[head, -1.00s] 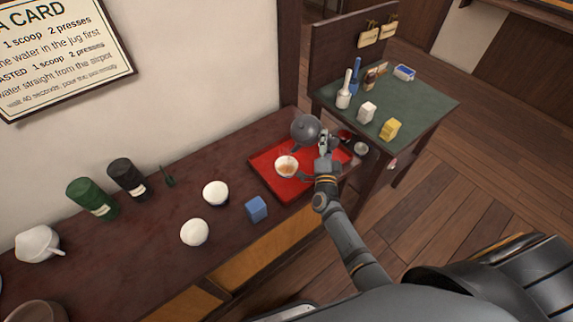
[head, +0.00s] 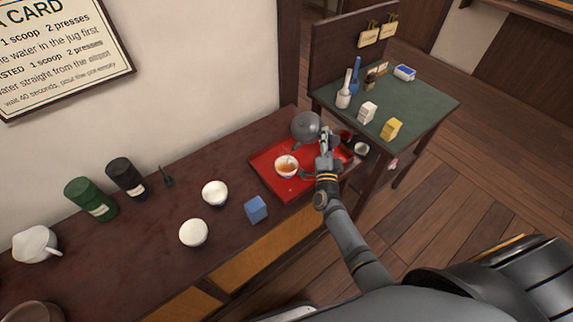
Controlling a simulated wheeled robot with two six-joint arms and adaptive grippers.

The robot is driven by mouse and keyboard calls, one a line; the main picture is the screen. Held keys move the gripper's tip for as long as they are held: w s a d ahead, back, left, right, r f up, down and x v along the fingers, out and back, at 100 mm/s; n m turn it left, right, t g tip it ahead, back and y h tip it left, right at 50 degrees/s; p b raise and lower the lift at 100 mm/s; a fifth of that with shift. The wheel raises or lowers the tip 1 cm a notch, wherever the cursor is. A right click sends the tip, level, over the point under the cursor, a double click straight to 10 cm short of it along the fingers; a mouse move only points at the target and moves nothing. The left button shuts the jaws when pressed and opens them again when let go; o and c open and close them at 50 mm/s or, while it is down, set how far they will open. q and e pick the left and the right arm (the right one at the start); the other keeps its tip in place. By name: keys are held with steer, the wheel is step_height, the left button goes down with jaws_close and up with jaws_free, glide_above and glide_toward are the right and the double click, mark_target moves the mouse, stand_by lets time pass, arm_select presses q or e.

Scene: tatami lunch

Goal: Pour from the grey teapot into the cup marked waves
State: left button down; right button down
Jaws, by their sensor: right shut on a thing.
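The grey teapot (head: 306,126) is over the back of the red tray, held by my right gripper (head: 324,143), which is shut on its near right side. A white cup (head: 286,167) with orange-brown liquid in it stands on the tray, just in front and to the left of the teapot. Its marking is too small to make out, so I cannot tell whether it shows waves. The gripper partly hides the right side of the teapot. My left gripper is not in view.
The red tray (head: 288,191) lies on the dark counter. Two white bowls or cups (head: 215,194) (head: 193,233) and a blue block (head: 256,209) stand to its left. Green (head: 91,199) and black (head: 127,179) canisters stand by the wall. A green-topped table (head: 425,104) is at the right.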

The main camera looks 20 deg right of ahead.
steer(key=shift+w+d+r, duration=0.1)
steer(key=shift+w, duration=0.05)
steer(key=shift+r+t+b, duration=0.2)
steer(key=shift+t+b, duration=0.1)
steer(key=shift+b, duration=0.35)
stand_by(0.4)
